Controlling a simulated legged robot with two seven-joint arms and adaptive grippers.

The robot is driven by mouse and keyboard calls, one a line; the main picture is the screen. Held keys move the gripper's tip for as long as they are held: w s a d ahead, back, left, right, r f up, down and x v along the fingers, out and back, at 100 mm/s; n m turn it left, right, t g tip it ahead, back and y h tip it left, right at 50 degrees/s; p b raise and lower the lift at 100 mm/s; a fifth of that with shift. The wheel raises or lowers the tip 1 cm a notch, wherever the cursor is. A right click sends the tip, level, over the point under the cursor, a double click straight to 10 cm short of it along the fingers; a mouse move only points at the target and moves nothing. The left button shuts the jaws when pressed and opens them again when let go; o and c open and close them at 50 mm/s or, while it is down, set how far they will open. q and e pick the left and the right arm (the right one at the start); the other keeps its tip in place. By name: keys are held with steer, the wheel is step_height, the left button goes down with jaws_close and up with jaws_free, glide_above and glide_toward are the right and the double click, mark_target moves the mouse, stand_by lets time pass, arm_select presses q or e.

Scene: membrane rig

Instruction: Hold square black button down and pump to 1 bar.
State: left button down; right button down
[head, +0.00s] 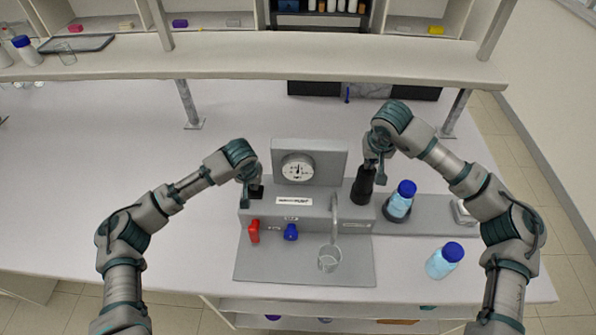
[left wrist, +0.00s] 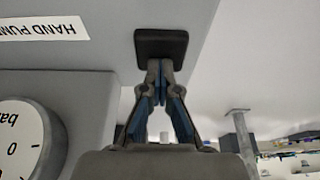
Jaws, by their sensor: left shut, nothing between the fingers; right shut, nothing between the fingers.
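The square black button (head: 257,192) is on the left end of the grey rig (head: 258,215); it also shows in the left wrist view (left wrist: 162,44). My left gripper (head: 246,181) is shut, and in the left wrist view its fingertips (left wrist: 160,68) meet the lower edge of the button; whether it is pressed down I cannot tell. The black pump handle (head: 362,188) stands upright at the rig's right. My right gripper (head: 377,170) is shut and empty at the top of the handle, partly covering it. The round white gauge (head: 297,168) is on the back panel; its reading is too small to tell.
A red knob (head: 254,231) and a blue knob (head: 291,232) are on the rig's front. A glass beaker (head: 329,260) stands under the spout (head: 335,213). A shelf (head: 260,55) crosses behind.

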arm_select(q)
steer(key=shift+s+f, duration=0.1)
steer(key=shift+f, duration=0.2)
arm_select(e)
steer(key=shift+f, duration=1.55)
steer(key=shift+r, duration=1.85)
steer(key=shift+r, duration=2.05)
